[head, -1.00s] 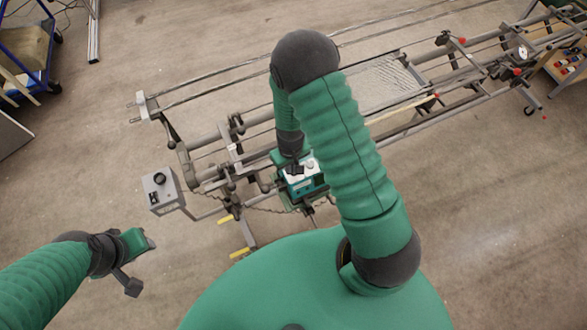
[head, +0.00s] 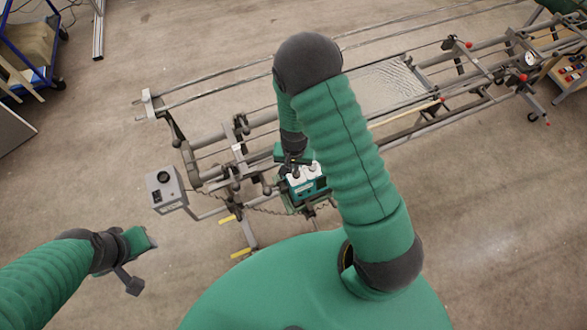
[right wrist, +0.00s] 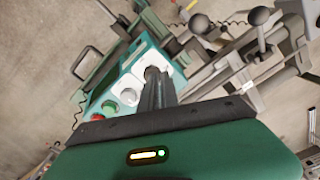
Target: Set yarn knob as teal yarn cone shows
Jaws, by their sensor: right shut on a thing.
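A teal control box (head: 312,188) with a white top hangs at the near side of the metal frame, in the middle of the head view. In the right wrist view its white plate (right wrist: 133,80) carries a dark knob (right wrist: 152,73), a pale dial (right wrist: 128,97), a green button (right wrist: 109,107) and a red button. My right gripper (head: 293,168) reaches down onto the box. Its fingers (right wrist: 155,92) are shut on the dark knob and hide part of it. My left gripper (head: 142,262) hangs empty over bare floor at lower left; its jaws are unclear. I cannot make out a teal yarn cone.
The long metal warping frame (head: 220,131) runs from left to upper right behind the box. A grey box with a black knob (head: 164,185) stands left of it. A blue cart (head: 38,70) is at upper left. The floor around my left gripper is clear.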

